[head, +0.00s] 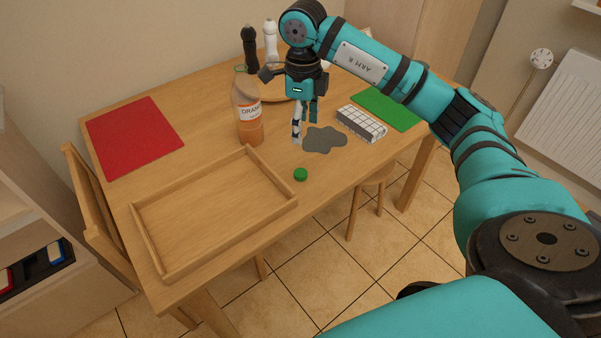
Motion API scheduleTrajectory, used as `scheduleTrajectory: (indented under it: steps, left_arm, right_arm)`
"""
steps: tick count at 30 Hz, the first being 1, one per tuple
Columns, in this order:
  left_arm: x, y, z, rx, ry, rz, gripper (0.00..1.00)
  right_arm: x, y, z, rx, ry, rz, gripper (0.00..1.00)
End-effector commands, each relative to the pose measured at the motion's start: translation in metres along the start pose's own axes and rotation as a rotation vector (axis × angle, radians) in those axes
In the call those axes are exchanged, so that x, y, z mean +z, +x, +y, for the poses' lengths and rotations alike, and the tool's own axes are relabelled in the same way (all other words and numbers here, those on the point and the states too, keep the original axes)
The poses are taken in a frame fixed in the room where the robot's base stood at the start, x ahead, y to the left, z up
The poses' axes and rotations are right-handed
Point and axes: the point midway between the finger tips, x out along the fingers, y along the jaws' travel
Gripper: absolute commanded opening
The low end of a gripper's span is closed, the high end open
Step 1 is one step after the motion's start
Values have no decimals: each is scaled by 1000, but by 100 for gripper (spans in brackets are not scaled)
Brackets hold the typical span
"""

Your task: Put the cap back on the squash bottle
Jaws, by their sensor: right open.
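The squash bottle (248,113) stands upright on the table, with orange liquid inside and a label reading "ORAN". A green cap (300,174) lies on the table near the front edge, apart from the bottle. My right gripper (304,122) is open, pointing down over the table, to the right of the bottle and behind the cap. I see nothing between its fingers. The bottle's top is close to my right wrist in the picture. My left gripper is not in view.
A wooden tray (147,236) takes up the front left of the table. A red mat (133,137), grey puddle-shaped patch (324,140), white gridded box (361,123) and green mat (388,108) lie around. Dark (250,48) and white (270,42) mills stand behind.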

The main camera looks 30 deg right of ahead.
Motion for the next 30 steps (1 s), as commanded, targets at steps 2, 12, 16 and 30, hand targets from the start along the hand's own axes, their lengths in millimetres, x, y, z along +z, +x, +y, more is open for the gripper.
scheduleTrajectory:
  steps: [2,12,16,30]
  left_arm:
    - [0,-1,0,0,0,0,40]
    - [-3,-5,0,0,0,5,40]
    - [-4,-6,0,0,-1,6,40]
    - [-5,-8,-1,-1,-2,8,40]
  right_arm:
    - [-1,18,1,3,0,5,62]
    - [0,88,0,3,0,2,62]
    - [0,100,0,1,0,1,62]
    - [2,110,-1,3,1,2,62]
